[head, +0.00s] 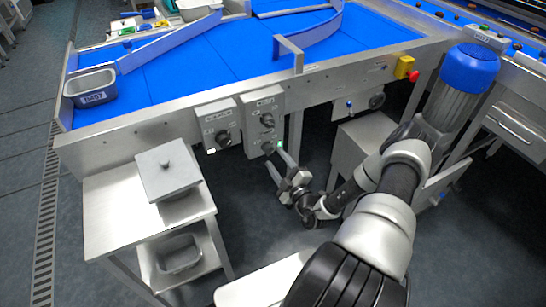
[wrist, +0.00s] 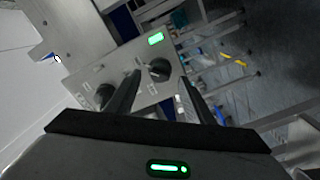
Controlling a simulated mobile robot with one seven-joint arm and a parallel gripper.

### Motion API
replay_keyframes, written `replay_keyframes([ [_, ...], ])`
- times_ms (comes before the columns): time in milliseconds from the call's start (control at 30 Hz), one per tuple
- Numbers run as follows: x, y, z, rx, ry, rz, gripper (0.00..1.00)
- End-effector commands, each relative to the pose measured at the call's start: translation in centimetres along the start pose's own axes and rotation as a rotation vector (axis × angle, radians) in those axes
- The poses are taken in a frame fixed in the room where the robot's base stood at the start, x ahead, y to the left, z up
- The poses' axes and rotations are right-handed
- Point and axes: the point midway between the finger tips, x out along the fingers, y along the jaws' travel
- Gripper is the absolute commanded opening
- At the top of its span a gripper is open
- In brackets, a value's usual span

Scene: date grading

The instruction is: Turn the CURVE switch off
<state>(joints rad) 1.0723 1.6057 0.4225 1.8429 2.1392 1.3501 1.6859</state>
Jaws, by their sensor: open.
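The CURVE switch box (head: 263,104) is a grey panel on the front of the sorting table, the right one of two. It carries an upper knob (head: 267,119) and a lower knob (head: 268,147), both dark. My gripper (head: 273,157) is just in front of the box's lower end. In the wrist view the panel (wrist: 128,72) shows tilted, with one black knob (wrist: 159,69) between and beyond my open, empty fingers (wrist: 162,84). The other knob (wrist: 104,93) is partly behind the left finger. A green light (wrist: 155,38) is lit near the first knob. Contact cannot be told.
A second switch box (head: 217,113) hangs to the left. A steel side table with a lidded container (head: 167,172) stands at the lower left. A yellow and red emergency stop (head: 404,67) is on the table front at the right. Blue belts lie above.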

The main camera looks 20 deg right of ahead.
Motion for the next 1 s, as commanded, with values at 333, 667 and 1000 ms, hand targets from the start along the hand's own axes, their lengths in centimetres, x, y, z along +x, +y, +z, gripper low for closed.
replay_keyframes([
  [333,3.1,0.0,0.0,-0.001,0.0,0.0,0.48],
  [667,3.1,0.0,0.0,0.0,0.0,0.0,0.33],
  [1000,3.1,0.1,0.0,-0.008,0.0,0.0,0.07],
])
